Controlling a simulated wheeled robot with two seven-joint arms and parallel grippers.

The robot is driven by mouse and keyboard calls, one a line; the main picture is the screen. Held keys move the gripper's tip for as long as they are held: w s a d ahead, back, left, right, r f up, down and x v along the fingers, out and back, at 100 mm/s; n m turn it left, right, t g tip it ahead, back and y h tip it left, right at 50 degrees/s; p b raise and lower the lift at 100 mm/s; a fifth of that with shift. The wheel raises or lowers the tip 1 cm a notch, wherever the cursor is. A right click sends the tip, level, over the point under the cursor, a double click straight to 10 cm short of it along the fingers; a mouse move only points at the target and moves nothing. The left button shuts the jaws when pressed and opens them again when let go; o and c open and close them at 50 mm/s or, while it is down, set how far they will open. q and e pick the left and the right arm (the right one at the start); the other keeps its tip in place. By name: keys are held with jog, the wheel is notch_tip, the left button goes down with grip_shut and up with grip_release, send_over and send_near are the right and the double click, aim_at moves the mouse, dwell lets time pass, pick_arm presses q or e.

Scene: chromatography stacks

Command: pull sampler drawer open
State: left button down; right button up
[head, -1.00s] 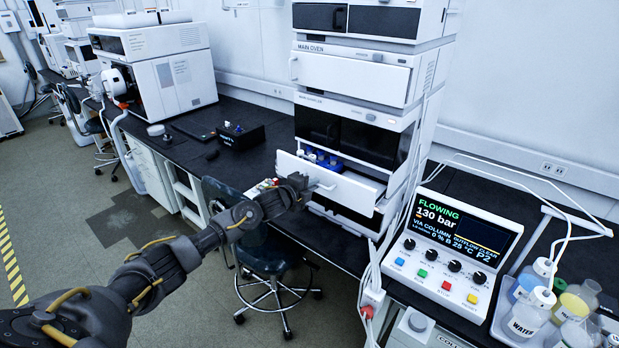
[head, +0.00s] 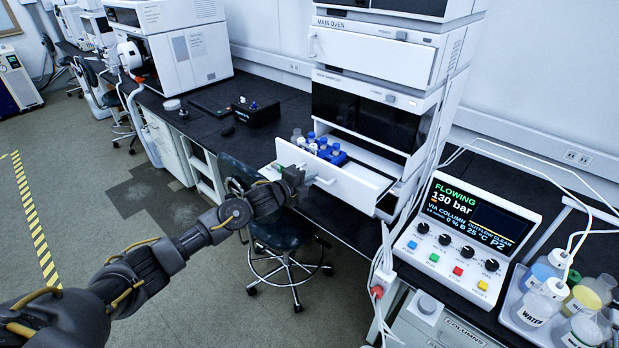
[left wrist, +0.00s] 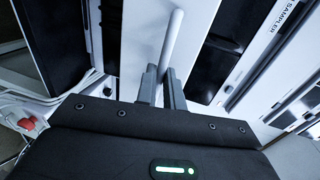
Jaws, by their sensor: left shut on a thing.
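The sampler drawer (head: 356,194) is a white drawer in the middle of the instrument stack. It stands well out from the stack, with several blue-capped and clear vials (head: 325,148) showing inside. Its handle (head: 325,183) is a pale bar on the front; the bar also shows in the left wrist view (left wrist: 173,42), running up from between the fingers. My left gripper (head: 303,179) is at the drawer front, and its two grey fingers (left wrist: 163,86) are shut on the handle. My right gripper is in neither view.
A control box (head: 466,235) reading "FLOWING 130 bar" stands right of the stack, with bottles in a tray (head: 515,308) beside it. White cables hang near the stack's right side. A dark stool (head: 283,232) stands below the drawer and my left arm.

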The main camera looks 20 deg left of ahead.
pick_arm(q)
jog(key=c, duration=1.5)
grip_release()
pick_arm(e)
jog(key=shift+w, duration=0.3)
